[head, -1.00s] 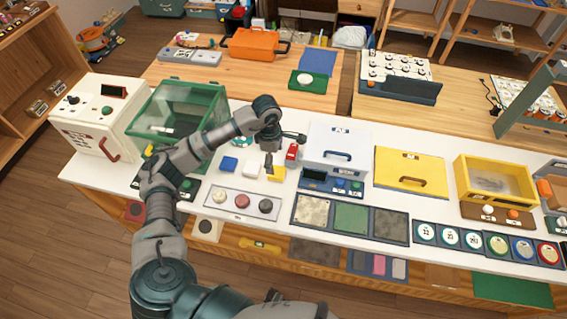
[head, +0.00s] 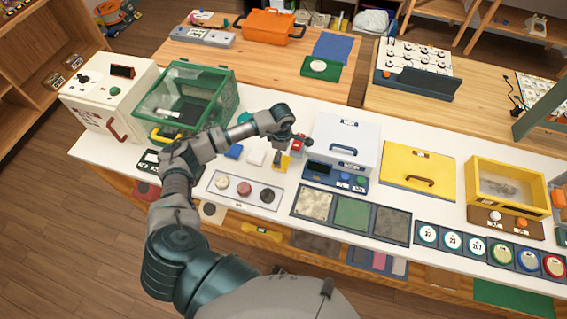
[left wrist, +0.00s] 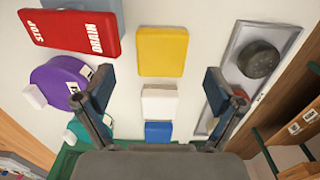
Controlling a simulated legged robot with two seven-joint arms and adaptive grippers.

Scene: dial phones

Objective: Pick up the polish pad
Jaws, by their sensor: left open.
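Small flat blocks lie in a row on the white counter: a blue one (head: 233,152), a white one (head: 256,157) and a yellow one (head: 282,166). I cannot tell for sure which is the polish pad. My left gripper (head: 285,150) points down over the yellow block and partly hides it. In the left wrist view the open, empty gripper (left wrist: 158,84) has the yellow block (left wrist: 162,51) ahead between its fingers. The white block (left wrist: 159,102) and blue block (left wrist: 158,131) lie closer to the palm. My right gripper is not in view.
A red block marked STOP DRAIN (left wrist: 75,32) and a purple round object (left wrist: 62,82) lie beside the yellow block. A tray with three round knobs (head: 218,187) is in front. A white box (head: 345,135) stands to the right, a green clear-lidded bin (head: 225,98) to the left.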

